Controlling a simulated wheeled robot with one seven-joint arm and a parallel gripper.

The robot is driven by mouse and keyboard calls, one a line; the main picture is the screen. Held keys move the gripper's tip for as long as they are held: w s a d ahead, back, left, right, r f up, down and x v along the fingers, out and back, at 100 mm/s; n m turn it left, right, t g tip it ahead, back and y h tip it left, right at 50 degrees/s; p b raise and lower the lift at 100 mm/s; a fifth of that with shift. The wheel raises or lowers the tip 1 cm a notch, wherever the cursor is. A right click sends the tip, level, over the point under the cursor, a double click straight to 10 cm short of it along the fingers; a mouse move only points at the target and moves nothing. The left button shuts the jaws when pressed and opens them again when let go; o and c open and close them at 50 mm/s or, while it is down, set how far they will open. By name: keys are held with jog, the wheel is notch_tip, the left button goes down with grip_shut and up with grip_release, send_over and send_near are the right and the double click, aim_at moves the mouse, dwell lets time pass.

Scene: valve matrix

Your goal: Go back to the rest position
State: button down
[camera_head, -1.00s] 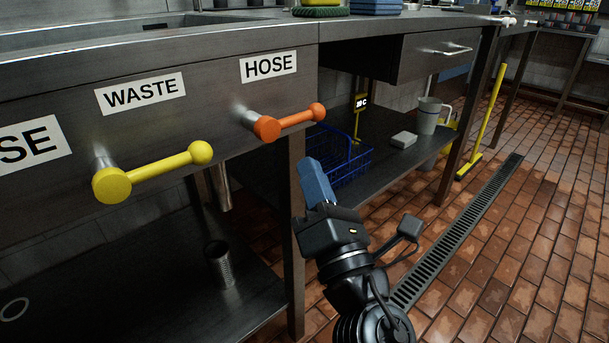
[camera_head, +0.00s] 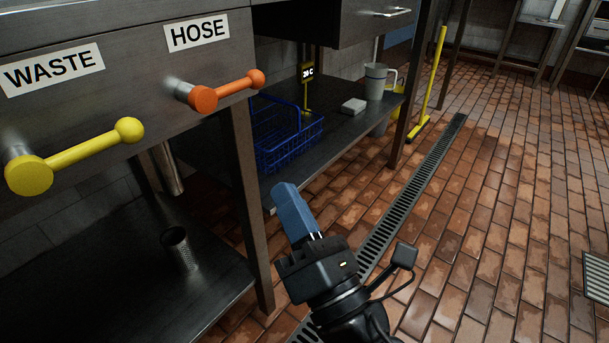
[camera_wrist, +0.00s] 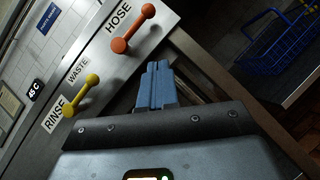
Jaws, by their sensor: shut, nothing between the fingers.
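My gripper (camera_head: 283,190) has blue fingers that lie together with nothing between them. It is in free air in front of the counter, to the right of and below the orange valve handle (camera_head: 228,91) under the HOSE label. A yellow valve handle (camera_head: 85,158) is under the WASTE label in the head view. In the wrist view the blue fingers (camera_wrist: 157,72) point up toward the counter front, with the orange handle (camera_wrist: 133,30) and the yellow handle (camera_wrist: 81,96) beyond them. My gripper is apart from both handles.
A dark post (camera_head: 247,200) and the lower shelf (camera_head: 345,130) stand beyond my gripper. On the shelf are a blue wire basket (camera_head: 285,140), a white block and a grey jug (camera_head: 375,82). A metal cylinder (camera_head: 180,248) stands at lower left. The tiled floor (camera_head: 490,210) at right is open.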

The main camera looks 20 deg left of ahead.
jog(key=s+d+f+m+t+h, duration=0.1)
jog(key=s+d+f+m+h, duration=0.45)
jog(key=d+m, duration=0.35)
jog(key=s+d+f+m+t+h, duration=0.1)
jog(key=s+d+f+m+h, duration=0.3)
jog(key=s+d+f+m, duration=0.45)
jog(key=s+d+r+m+g+h, duration=0.35)
jog(key=s+d+m+h, duration=0.35)
jog(key=s+d+m, duration=0.95)
notch_tip(320, 180, up, 33)
jog(key=s+a+m+p, duration=0.1)
jog(key=a+m+p, duration=0.1)
jog(key=p, duration=3.2)
jog(key=shift+a, duration=0.15)
jog(key=shift+f, duration=0.15)
